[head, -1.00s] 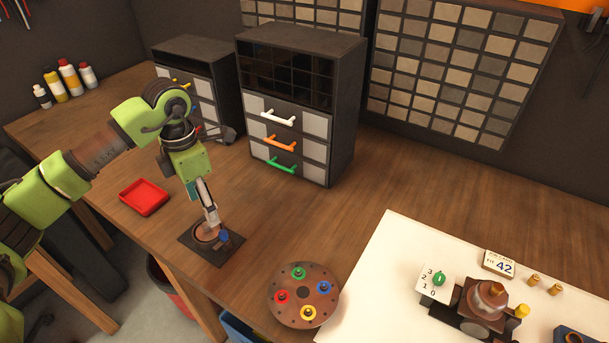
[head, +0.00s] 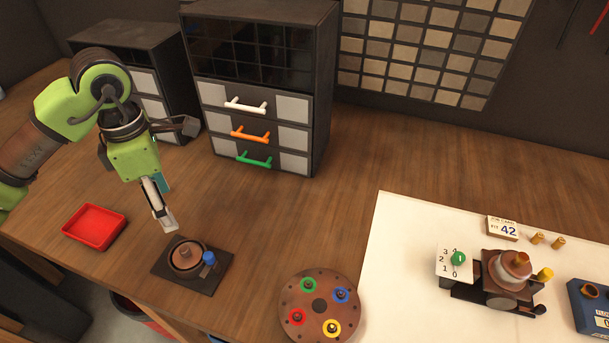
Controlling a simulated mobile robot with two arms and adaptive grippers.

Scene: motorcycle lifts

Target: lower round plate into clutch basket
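The clutch basket, a dark round holder (head: 172,267), stands on a square black base (head: 207,284) on the bench at the left. A brown round disc (head: 186,254) shows inside its rim; I cannot tell whether this is the round plate or the basket's own floor. A blue knob (head: 209,258) sits at the right edge of the basket. My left gripper (head: 166,222) points down, above and slightly left of the basket, apart from it. My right gripper is out of view.
A red tray (head: 95,227) lies left of the basket. A brown turntable with coloured rings (head: 320,305) lies to the right. A drawer cabinet (head: 265,90) stands behind. A white mat (head: 400,270) carries a dial fixture (head: 457,262). The bench between is clear.

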